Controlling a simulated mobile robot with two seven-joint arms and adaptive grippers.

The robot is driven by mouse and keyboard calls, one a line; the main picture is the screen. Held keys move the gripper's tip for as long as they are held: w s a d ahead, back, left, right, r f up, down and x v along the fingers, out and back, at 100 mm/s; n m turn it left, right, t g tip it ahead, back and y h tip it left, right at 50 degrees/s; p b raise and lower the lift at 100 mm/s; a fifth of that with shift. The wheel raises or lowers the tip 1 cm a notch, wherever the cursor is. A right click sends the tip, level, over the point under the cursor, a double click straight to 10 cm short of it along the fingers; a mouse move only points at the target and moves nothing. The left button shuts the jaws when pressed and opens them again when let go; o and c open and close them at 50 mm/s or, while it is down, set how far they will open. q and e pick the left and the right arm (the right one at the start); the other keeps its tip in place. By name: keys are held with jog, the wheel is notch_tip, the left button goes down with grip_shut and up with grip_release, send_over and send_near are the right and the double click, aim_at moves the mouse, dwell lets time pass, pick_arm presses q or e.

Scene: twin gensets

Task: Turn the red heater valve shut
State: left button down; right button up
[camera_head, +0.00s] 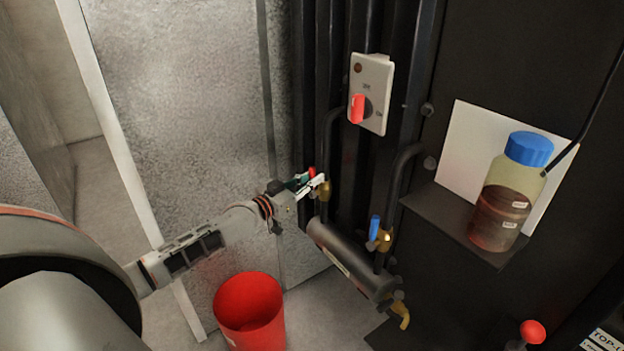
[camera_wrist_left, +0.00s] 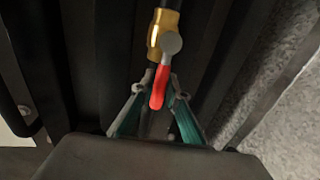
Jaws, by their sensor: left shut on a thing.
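The red heater valve is a small red lever on a brass body (camera_head: 323,191) on a pipe above the dark heater cylinder (camera_head: 345,258). In the left wrist view the red lever (camera_wrist_left: 159,87) hangs from a grey pivot on the brass body (camera_wrist_left: 162,30), with its tip between the green-lined fingers. My left gripper (camera_head: 314,180) reaches in from the left and is shut on the red lever; it also shows in the left wrist view (camera_wrist_left: 160,88). Its fingers partly hide the lever in the head view. My right gripper does not show.
A blue-handled valve (camera_head: 374,228) stands right of the cylinder, with a yellow lever (camera_head: 401,314) below. A switch box (camera_head: 371,93) with a red knob is above. A bottle (camera_head: 505,195) sits on a shelf at right. A red bucket (camera_head: 250,312) stands below my left arm.

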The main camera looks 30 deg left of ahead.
pick_arm(q)
jog(key=shift+d, duration=0.1)
jog(key=s+d+f+m+h+b, duration=0.1)
jog(key=d+f+m+h+b, duration=0.1)
jog(key=m, duration=0.8)
jog(key=s+d+f+m+t+h+b, duration=0.1)
jog(key=d+f+m+h+b, duration=0.1)
jog(key=m, duration=0.8)
notch_tip(320, 180, down, 2)
jog(key=d+b, duration=0.1)
jog(key=b, duration=0.2)
jog(key=shift+d+b, duration=0.15)
jog(key=shift+b, duration=0.15)
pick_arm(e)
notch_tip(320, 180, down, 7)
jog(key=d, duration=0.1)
pick_arm(q)
jog(key=shift+s+f+m, duration=0.1)
jog(key=shift+m, duration=0.2)
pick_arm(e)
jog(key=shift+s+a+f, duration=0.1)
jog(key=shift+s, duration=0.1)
